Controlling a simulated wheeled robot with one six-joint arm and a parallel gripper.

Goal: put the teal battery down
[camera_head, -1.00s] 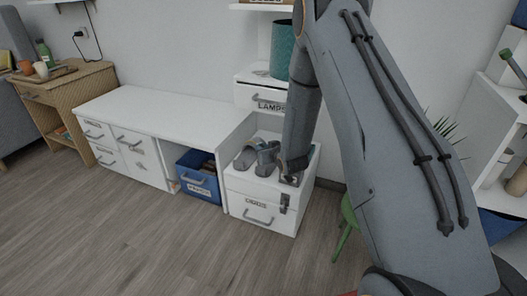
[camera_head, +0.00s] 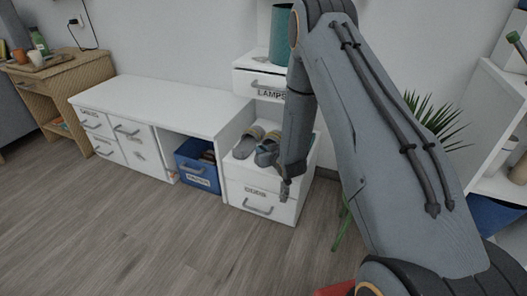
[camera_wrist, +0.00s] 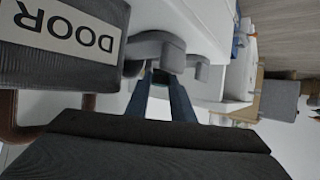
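My gripper (camera_head: 285,190) points down in front of the small white cabinet (camera_head: 233,187) with a labelled drawer, close to its upper right front. In the wrist view, my gripper's two dark blue fingers (camera_wrist: 160,82) stand with a gap along their length. A small dark patch lies at their tips, and I cannot tell whether it is something held. I cannot make out the teal battery in either view.
Slippers (camera_head: 268,152) lie on the cabinet top. A blue bin (camera_head: 199,178) stands under the long white desk (camera_head: 160,105). A white drawer labelled LAMPS (camera_head: 252,84) is above. Floor in front is clear.

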